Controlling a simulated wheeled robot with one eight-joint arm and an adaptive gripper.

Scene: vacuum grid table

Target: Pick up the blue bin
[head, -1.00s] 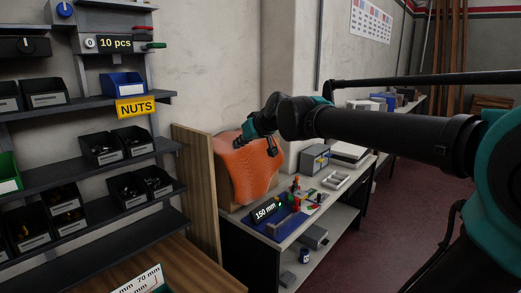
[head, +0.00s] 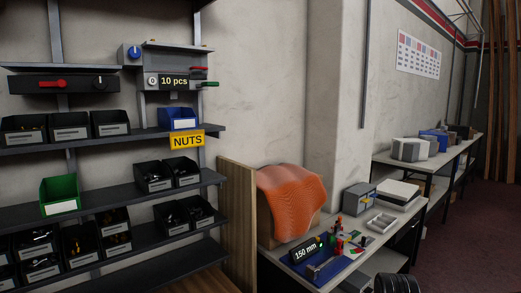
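The blue bin (head: 177,118) sits on the upper shelf (head: 145,134) of the rack on the left. It is small, with a pale label on its front, and stands just above the yellow NUTS sign (head: 187,140). What it holds cannot be seen. My gripper is not in view, and nothing of mine touches the bin.
Black bins (head: 70,125) stand left of the blue bin, with a dispenser marked 10 pcs (head: 168,80) above it. A green bin (head: 59,194) is lower left. A wooden panel (head: 238,225) separates the rack from a bench with an orange-draped object (head: 290,200).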

